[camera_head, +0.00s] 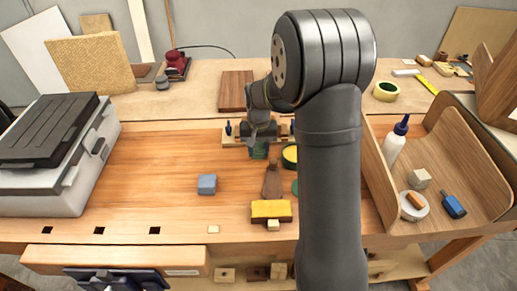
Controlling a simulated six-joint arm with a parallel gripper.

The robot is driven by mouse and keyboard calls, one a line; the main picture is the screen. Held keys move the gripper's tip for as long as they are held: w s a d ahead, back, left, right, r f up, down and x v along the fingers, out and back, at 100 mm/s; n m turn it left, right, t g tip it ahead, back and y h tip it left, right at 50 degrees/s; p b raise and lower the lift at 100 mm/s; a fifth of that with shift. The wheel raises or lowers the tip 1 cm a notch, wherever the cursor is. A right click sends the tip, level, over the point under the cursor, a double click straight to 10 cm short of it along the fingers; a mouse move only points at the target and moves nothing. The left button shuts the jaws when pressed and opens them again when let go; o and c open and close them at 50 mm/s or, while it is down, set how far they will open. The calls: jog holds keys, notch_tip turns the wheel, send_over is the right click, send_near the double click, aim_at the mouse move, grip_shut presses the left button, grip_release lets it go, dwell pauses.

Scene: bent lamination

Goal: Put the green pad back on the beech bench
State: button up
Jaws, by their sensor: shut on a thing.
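My gripper (259,140) is over the middle of the bench, toward the back, and is shut on a small green thing, which looks like the green pad (259,152). The pad shows just below the fingers, partly covered by them. I cannot tell whether it touches the bench surface. The beech bench (150,170) is the long reddish-brown top running across the view. My upper arm hides part of it right of the middle.
A blue-grey block (207,184) and a yellow-topped brown block (271,210) sit near the gripper. A grey case (45,170) stands left; a curved wooden tray (470,150) stands right. The bench's left-middle is clear.

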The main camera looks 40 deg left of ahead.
aim_at(259, 147)
jog(key=o, duration=0.9)
notch_tip(259, 147, up, 12)
jog(key=shift+r, duration=0.15)
notch_tip(259, 147, down, 12)
jog(key=shift+r, duration=1.75)
